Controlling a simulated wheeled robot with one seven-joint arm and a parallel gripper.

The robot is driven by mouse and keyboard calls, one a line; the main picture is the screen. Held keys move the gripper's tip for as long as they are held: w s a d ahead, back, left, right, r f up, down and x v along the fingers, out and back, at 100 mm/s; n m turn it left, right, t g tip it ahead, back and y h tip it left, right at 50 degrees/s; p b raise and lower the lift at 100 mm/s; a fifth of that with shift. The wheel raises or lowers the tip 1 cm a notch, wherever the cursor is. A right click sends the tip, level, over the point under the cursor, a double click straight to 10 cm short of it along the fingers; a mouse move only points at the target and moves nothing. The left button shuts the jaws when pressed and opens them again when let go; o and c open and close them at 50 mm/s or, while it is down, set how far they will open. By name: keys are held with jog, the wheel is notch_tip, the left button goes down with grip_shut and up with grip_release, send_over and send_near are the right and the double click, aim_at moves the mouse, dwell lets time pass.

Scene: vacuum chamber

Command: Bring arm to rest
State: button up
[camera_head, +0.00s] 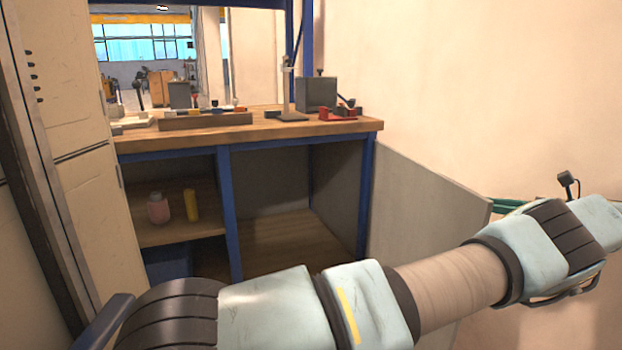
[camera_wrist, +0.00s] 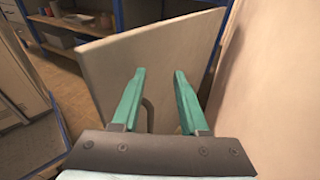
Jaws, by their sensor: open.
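My arm reaches across the lower part of the head view from the lower left to the right edge. My gripper (camera_wrist: 157,88) shows in the wrist view with its two green fingers apart and nothing between them. The fingers point toward a pale upright panel (camera_wrist: 110,65). I cannot tell whether they touch it. In the head view a green part of the gripper (camera_head: 508,205) shows behind my arm at the right, and the rest is hidden.
A wooden workbench (camera_head: 270,128) with blue legs stands ahead, with tools and a grey box (camera_head: 316,94) on top. A pink jar (camera_head: 158,208) and yellow bottle (camera_head: 191,205) sit on its lower shelf. The pale panel (camera_head: 415,215) stands by the right wall. A cabinet (camera_head: 75,130) is at left.

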jog(key=shift+s+r+p, duration=0.2)
jog(key=shift+r+p, duration=0.15)
jog(key=shift+p, duration=0.15)
